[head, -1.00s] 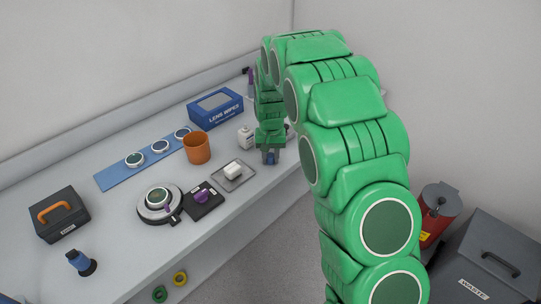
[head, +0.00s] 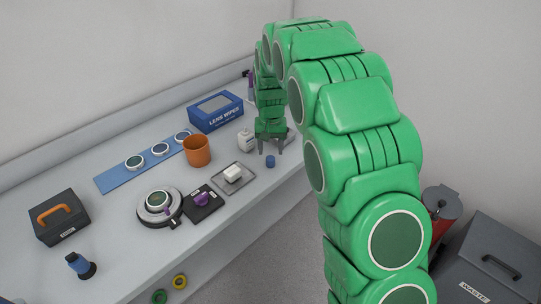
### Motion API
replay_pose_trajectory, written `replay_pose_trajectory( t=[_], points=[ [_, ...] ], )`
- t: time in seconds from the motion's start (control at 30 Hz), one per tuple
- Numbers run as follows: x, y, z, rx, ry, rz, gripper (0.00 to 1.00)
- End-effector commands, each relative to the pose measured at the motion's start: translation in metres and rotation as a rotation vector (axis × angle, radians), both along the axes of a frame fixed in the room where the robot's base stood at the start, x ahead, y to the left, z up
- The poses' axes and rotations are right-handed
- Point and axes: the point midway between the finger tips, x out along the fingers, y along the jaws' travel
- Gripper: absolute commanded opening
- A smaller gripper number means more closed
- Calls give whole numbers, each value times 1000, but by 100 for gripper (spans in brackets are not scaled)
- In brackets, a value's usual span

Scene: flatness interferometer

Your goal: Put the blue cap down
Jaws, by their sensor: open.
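The small blue cap (head: 270,161) stands on the bench near its front edge, to the right of the white bottle. My gripper (head: 270,150) is open just above and behind the cap, with its two fingers spread and nothing between them. The cap appears clear of the fingers. The white bottle (head: 246,141) stands just left of my gripper, and its top looks pale.
A grey tray (head: 247,177) with a white block (head: 233,173) lies left of the cap. An orange cup (head: 197,150) and a blue lens wipes box (head: 215,111) stand further left and back. The bench's front edge is close to the cap.

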Motion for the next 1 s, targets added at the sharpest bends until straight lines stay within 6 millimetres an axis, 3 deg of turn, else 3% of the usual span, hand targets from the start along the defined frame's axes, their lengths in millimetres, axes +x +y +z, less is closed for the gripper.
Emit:
replay_pose_trajectory(
  t=[0.3, 0.67, 0.83, 1.0],
  points=[
    [0, 0, 57, 0, -1, 0, 57],
    [-2, -2, 72, 0, 1, -1, 57],
    [-21, -15, 86, -4, 6, -6, 57],
    [-57, -39, 109, -10, 20, -15, 57]
  ],
)
